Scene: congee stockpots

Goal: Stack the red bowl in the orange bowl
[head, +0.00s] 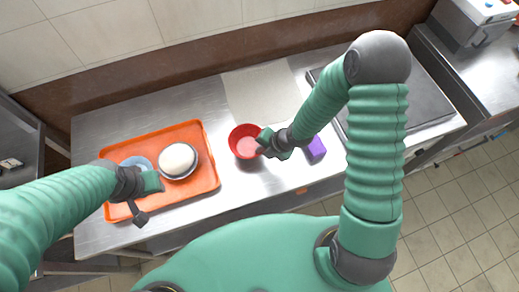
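I cannot make out a separate orange bowl. My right gripper (264,145) is at the red bowl's right rim and covers part of it. Whether its fingers grip the rim cannot be seen. My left gripper (147,200) is over the orange tray, at its lower left, away from the red bowl. Its finger opening is unclear.
The orange tray (205,180) holds a dark bowl with a white round thing (178,159) and a blue dish (140,162), partly hidden by my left arm. A purple block (316,148) lies right of my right gripper. A pale board (262,92) lies behind the red bowl.

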